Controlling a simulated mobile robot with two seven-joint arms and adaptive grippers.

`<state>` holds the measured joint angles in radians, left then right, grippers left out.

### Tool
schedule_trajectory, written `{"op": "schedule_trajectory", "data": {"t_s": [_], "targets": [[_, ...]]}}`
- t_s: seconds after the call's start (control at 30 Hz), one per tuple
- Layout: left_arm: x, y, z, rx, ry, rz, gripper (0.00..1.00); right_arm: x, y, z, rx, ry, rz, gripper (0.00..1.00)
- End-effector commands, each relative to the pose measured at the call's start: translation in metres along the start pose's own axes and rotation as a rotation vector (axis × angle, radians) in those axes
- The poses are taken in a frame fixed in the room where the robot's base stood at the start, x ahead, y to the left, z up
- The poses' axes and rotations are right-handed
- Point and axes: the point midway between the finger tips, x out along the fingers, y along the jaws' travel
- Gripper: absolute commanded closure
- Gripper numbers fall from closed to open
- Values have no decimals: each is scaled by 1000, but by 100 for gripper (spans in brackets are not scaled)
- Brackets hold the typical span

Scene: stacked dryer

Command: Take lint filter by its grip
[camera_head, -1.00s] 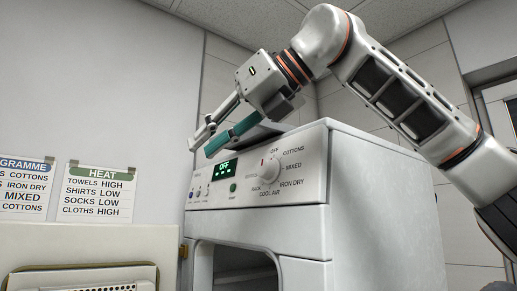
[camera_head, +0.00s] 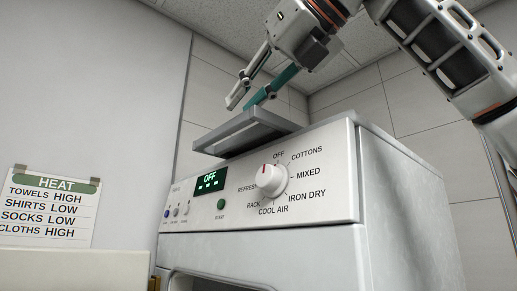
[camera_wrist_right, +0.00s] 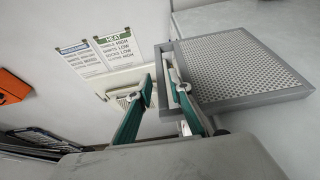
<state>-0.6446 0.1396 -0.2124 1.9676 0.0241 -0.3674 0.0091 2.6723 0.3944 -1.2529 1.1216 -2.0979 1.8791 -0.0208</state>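My right gripper (camera_head: 242,103) is open above the filter in the head view. In the right wrist view, its teal fingers (camera_wrist_right: 164,88) lie apart on either side of the loop's outer bar; contact cannot be told. My left gripper is not in view.
The dryer's control panel has a dial (camera_head: 272,179) and a lit OFF display (camera_head: 210,180). A HEAT sign (camera_head: 50,208) hangs on the left wall. The right wrist view also shows an orange object (camera_wrist_right: 12,86) at the left.

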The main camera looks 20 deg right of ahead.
Motion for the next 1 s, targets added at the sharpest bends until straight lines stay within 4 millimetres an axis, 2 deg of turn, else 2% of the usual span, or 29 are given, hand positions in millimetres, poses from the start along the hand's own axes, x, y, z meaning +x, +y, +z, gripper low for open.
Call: {"op": "schedule_trajectory", "data": {"t_s": [0.23,0.43,0.6,0.8,0.87,0.9,1.0], "targets": [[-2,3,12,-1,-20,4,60,27,0,-5,-1,3,3,81],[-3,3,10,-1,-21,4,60,55,0,-9,0,2,3,81],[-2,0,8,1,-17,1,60,64,0,-9,-1,0,3,81],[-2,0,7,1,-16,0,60,64,0,-9,-1,-1,3,81],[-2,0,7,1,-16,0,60,64,0,-9,-1,0,3,96],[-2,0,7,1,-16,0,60,64,0,-9,-1,0,3,100],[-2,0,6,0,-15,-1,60,64,0,-9,-1,0,3,100]]}}
